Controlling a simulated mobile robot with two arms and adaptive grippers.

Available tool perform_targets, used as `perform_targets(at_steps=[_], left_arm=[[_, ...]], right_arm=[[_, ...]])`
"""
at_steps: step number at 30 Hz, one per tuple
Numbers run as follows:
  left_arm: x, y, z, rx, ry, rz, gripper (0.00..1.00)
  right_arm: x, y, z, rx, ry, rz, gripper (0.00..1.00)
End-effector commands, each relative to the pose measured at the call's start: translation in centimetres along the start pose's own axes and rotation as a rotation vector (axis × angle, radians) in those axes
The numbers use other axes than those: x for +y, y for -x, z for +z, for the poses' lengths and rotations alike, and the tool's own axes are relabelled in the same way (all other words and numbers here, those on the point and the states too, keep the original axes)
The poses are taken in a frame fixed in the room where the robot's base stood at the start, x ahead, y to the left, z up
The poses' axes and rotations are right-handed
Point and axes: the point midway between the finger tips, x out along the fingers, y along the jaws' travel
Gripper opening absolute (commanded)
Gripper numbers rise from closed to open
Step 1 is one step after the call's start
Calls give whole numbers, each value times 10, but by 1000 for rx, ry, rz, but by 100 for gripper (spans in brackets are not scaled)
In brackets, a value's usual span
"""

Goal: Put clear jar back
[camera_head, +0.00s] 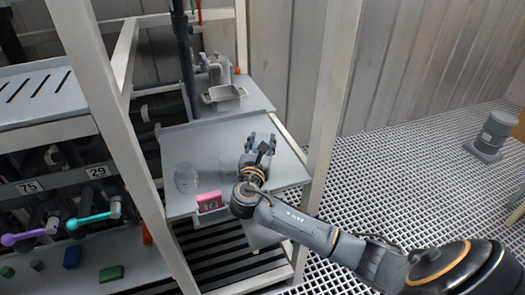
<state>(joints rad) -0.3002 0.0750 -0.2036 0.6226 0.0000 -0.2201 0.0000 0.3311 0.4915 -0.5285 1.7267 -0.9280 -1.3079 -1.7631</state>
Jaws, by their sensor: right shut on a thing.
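A clear jar (186,180) stands upright at the left of the grey shelf (190,145). A second, very faint clear jar shape (228,164) shows beside my right gripper (260,142). My right gripper is over the right part of the shelf, its arm coming in from the lower right. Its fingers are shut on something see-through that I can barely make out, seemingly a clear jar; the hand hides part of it. My left gripper is not in view.
A pink card (209,201) stands at the shelf's front edge. A grey tray (224,97) and metal fittings sit on a farther ledge. White posts (331,90) flank the shelf. Valves with purple (25,236) and turquoise (88,220) handles are at left.

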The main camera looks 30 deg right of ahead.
Motion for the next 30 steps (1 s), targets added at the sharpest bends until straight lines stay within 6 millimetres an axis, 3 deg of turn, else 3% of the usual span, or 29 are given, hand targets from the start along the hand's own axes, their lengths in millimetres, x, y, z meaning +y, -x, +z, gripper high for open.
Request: perform_targets(at_steps=[6,18,19,22,30], left_arm=[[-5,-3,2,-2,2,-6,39],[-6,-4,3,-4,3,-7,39],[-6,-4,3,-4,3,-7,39],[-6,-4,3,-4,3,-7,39],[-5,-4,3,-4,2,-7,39]], right_arm=[[-1,-2,-30,0,2,-2,4],[-1,-2,-35,-1,1,-2,4],[-1,-2,-36,0,1,-2,44],[-1,-2,-36,0,1,-2,64],[-1,-2,-36,0,1,-2,64]])
